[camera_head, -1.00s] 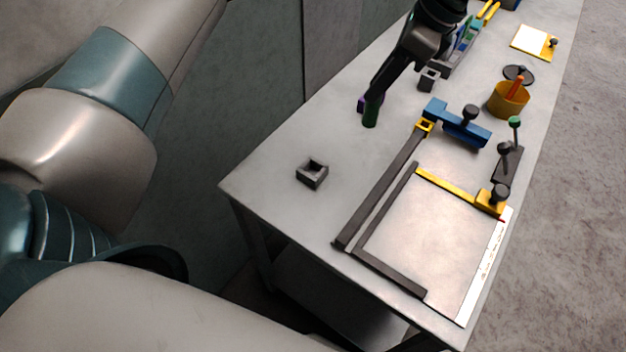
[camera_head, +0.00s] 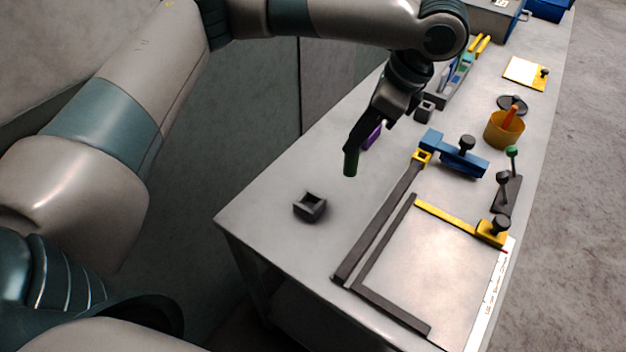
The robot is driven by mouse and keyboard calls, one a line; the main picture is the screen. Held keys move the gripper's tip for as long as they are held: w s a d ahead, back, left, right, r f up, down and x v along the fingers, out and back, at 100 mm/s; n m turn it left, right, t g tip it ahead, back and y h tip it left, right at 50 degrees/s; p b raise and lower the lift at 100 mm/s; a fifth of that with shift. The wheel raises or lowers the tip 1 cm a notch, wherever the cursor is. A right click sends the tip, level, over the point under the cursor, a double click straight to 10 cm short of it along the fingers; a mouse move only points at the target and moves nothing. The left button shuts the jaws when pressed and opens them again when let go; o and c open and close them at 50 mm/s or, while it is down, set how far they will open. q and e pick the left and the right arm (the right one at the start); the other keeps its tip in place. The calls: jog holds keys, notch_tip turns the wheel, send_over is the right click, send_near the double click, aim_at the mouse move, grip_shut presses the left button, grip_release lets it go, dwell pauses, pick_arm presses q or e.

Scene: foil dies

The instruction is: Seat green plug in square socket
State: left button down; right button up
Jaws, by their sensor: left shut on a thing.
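The green plug (camera_head: 351,163) is a dark green upright piece held at the lower end of my left gripper (camera_head: 354,148). My left gripper is shut on it, and the plug appears to hang above the table. A dark grey block with a square opening (camera_head: 310,207), the square socket, sits near the table's left edge. It lies below and left of the plug in the picture, apart from it. A second small dark block (camera_head: 424,111) stands farther back, right of my left wrist. My right gripper is not in view.
Dark rails and a yellow-edged plate frame (camera_head: 447,212) fill the near right of the table (camera_head: 262,205). A blue clamp (camera_head: 455,158) and a yellow cup (camera_head: 503,131) stand farther right. The surface between plug and socket is clear.

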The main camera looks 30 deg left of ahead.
pick_arm(q)
jog(key=s+a+f+p, duration=0.2)
jog(key=s+a+f, duration=0.3)
jog(key=f, duration=0.4)
jog(key=shift+s+a+f, duration=0.25)
jog(key=shift+s+a, duration=0.15)
jog(key=shift+s, duration=0.45)
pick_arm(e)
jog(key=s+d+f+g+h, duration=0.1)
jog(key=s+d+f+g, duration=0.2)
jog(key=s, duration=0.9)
pick_arm(q)
jog(key=c, duration=1.5)
grip_release()
jog(key=shift+w, duration=0.1)
jog(key=b+v, duration=0.1)
jog(key=v, duration=1.1)
jog(key=shift+w+a+r+b, duration=0.1)
jog(key=shift+w+r+b, duration=0.05)
jog(key=shift+r+b, duration=0.15)
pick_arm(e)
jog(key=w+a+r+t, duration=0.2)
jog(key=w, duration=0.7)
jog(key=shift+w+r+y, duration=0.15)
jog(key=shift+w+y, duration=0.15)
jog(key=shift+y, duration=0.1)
